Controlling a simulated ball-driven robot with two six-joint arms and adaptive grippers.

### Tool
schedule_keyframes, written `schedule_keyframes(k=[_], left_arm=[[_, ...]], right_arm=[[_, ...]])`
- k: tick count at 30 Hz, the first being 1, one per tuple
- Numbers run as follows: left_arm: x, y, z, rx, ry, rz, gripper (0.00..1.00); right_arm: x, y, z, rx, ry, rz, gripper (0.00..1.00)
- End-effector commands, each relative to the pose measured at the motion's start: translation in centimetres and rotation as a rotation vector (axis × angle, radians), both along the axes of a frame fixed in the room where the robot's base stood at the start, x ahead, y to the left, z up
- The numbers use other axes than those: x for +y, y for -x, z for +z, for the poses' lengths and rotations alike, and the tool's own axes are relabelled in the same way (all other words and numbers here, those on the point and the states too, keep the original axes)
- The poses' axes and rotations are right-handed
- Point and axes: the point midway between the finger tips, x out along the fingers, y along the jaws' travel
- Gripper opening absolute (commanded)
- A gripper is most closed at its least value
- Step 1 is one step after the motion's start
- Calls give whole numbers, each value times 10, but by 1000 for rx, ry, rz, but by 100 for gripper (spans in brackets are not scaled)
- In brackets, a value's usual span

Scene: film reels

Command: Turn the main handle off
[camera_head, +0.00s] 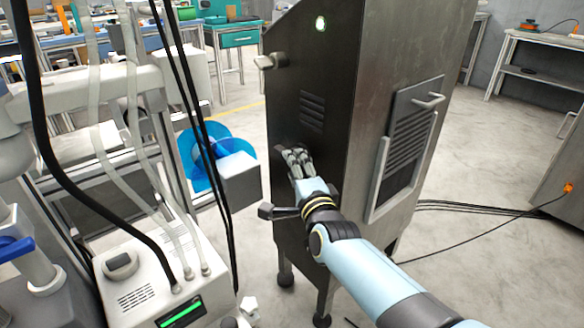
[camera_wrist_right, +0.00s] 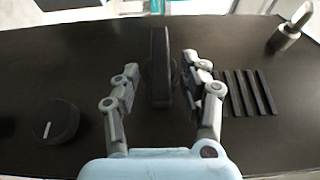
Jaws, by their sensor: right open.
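A tall dark metal cabinet (camera_head: 345,60) stands in the middle of the head view. My right gripper (camera_head: 297,160) is at its front face, below the vent slots. In the right wrist view a black upright handle (camera_wrist_right: 160,68) stands out from the dark panel. It lies between the two open fingers of my right gripper (camera_wrist_right: 161,75), with a gap on each side. The gripper hides this handle in the head view. A round black knob with a white mark (camera_wrist_right: 56,122) is left of the fingers in the wrist view. I do not see my left gripper.
A white machine (camera_head: 150,265) with hoses and a blue reel (camera_head: 190,165) stand left. Open floor lies right, with black cables.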

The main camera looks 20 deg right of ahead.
Motion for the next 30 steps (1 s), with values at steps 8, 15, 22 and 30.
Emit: schedule_keyframes(k=[8, 15, 22, 30], left_arm=[[2, 1, -5, 3, -2, -1, 40], [1, 0, -5, 2, -1, 0, 40], [-2, 0, -5, 2, 2, 1, 40], [-2, 2, -8, 5, 3, 1, 40]], right_arm=[[-1, -22, -1, 1, 1, 0, 44], [-1, -22, 0, 1, 1, 0, 43], [-1, -22, -1, 3, 0, 0, 13], [-1, -20, -5, 4, -3, 1, 0]])
